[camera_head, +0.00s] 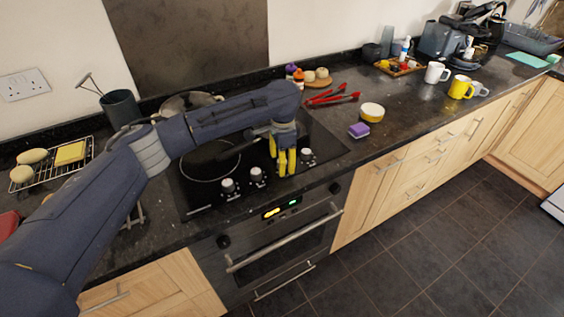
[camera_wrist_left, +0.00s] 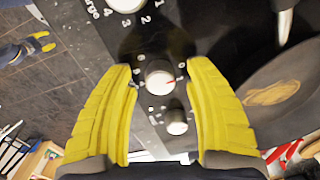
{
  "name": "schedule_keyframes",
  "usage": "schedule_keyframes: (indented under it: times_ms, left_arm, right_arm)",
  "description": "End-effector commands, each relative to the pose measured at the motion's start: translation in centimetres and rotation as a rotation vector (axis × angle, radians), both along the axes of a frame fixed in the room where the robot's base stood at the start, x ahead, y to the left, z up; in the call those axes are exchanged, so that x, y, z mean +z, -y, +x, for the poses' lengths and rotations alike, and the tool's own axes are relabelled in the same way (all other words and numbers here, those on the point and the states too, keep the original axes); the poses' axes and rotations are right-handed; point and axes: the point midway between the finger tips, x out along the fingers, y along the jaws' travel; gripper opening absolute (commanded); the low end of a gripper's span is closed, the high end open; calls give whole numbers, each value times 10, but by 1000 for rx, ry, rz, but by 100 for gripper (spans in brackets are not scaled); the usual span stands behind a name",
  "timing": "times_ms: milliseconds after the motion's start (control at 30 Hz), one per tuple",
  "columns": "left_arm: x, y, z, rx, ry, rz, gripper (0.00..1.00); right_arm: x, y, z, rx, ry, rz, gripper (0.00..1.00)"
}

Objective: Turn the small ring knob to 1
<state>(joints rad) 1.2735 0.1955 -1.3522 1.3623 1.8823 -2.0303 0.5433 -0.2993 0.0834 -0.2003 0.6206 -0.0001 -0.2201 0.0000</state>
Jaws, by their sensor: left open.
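My left gripper (camera_head: 285,161) reaches over the front of the black hob with its yellow fingers pointing down. In the left wrist view its open fingers (camera_wrist_left: 165,105) stand on either side of a pale round knob (camera_wrist_left: 159,77) without visibly closing on it. A red mark on this knob points to the right of the picture. Its printed label is too small to read. A knob beside the word "large" (camera_wrist_left: 125,3) and another smaller knob (camera_wrist_left: 176,120) stand in the same row. In the head view, two knobs (camera_head: 229,186) (camera_head: 257,174) are left of the gripper and one (camera_head: 306,155) is right.
A pan (camera_wrist_left: 285,95) is on the hob beside the knobs. My right gripper (camera_wrist_left: 42,42) shows small over the floor in the left wrist view.

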Motion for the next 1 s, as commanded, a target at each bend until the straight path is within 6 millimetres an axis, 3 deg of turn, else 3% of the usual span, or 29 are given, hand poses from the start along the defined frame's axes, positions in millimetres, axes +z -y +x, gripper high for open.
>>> schedule_keyframes:
  times_ms: [467, 900, 1000]
  left_arm:
    - [-5, 0, 0, -1, 0, 0, 53]
    - [-5, 0, 0, -1, 0, 0, 2]
    - [-5, 0, 0, -1, 0, 0, 0]
  right_arm:
    - [0, -3, 0, -2, 0, 3, 44]
    - [0, -7, -1, -3, -1, 6, 44]
    - [0, -6, -1, -2, -1, 6, 44]
